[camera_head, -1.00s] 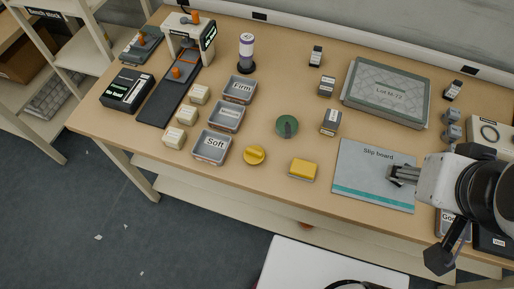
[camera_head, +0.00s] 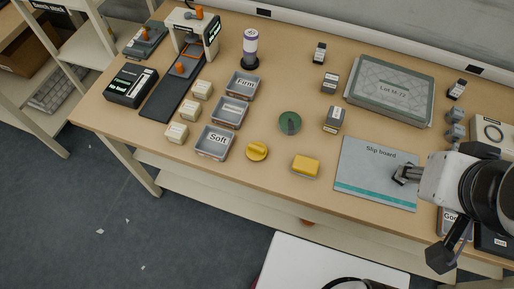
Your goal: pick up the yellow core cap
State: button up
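The yellow core cap (camera_head: 257,151) is a round yellow piece with a raised grip on top. It lies on the table in front of the middle, right of the tray labelled Soft. My gripper (camera_head: 399,174) is far to its right, over the right part of the slip board (camera_head: 372,185). The gripper is small and dark here, and its finger gap is not clear. Nothing shows held in it.
A green cap (camera_head: 290,123) lies behind and right of the yellow one. A yellow block (camera_head: 305,165) sits between the yellow cap and the slip board. The Soft tray (camera_head: 214,142) stands close on the left. Bare table lies around the yellow cap.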

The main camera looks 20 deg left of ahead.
jog(key=shift+a, duration=0.1)
dwell(0.3)
jog(key=w+a+f+n+g, duration=0.2)
jog(key=a+f+n, duration=0.3)
jog(key=a, duration=0.5)
jog(key=w+a+f+n+g, duration=0.2)
jog(key=w+a+f+n, duration=0.3)
jog(key=a, duration=0.6)
jog(key=w+a+f+n+g, duration=0.1)
jog(key=w+a+f+n, duration=0.2)
jog(key=a+f+n, duration=0.2)
jog(key=shift+w+a+f+n+g, duration=0.15)
jog(key=shift+a+f, duration=0.4)
jog(key=shift+a, duration=0.4)
jog(key=shift+a+f+n+g, duration=0.1)
jog(key=shift+a+f, duration=0.5)
jog(key=shift+a, duration=0.3)
jog(key=shift+w+a+f+n+g, duration=0.15)
jog(key=shift+a+f, duration=0.4)
jog(key=shift+a, duration=0.4)
jog(key=shift+w+a+r, duration=0.1)
jog(key=shift+a, duration=0.1)
jog(key=shift+n, duration=0.5)
